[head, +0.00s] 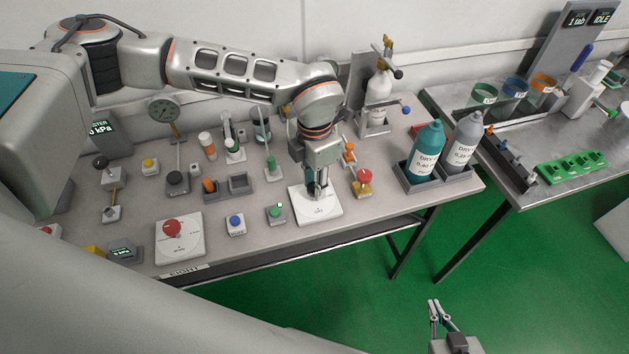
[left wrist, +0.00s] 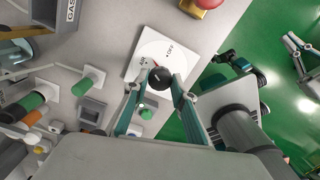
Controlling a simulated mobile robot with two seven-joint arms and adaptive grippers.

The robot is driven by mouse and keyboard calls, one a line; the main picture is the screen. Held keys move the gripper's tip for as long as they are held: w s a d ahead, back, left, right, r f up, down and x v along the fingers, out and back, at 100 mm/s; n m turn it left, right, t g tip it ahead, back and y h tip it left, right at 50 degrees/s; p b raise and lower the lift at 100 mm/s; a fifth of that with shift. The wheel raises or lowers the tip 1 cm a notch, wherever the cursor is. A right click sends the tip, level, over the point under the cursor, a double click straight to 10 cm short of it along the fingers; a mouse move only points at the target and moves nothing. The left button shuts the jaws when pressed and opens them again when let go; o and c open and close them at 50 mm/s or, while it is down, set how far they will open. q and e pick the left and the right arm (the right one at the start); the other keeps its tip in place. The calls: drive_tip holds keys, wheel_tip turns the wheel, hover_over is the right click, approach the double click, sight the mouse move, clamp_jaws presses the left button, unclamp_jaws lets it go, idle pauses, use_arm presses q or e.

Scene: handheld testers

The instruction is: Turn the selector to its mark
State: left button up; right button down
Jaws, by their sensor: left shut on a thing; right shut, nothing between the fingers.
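The selector is a black round knob (left wrist: 160,78) on a white square plate (left wrist: 176,38) with a printed dial and the word OFF. A small red mark shows on the dial beside the knob. In the head view the plate (head: 326,211) lies near the bench's front edge, its knob mostly hidden by my gripper. My left gripper (head: 317,192) points down over the plate, and its two fingers (left wrist: 157,84) are shut on the knob from both sides. My right gripper (head: 434,303) is shut and empty, away from the bench over the green floor.
A red-topped button (head: 364,177) and a tray with two bottles (head: 425,150) stand right of the plate. A green button (head: 275,212), a blue button (head: 236,222) and a second white plate with a red knob (head: 180,247) stand left. A second table (head: 470,110) is further right.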

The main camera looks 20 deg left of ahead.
use_arm(q)
drive_tip(key=m, duration=0.6)
drive_tip(key=shift+m, duration=0.3)
drive_tip(key=m+p, duration=0.1)
drive_tip(key=m, duration=0.4)
idle(0.4)
drive_tip(key=o, duration=1.1)
drive_tip(key=shift+r, duration=0.15)
wheel_tip(320, 180, up, 12)
drive_tip(key=shift+f, duration=0.1)
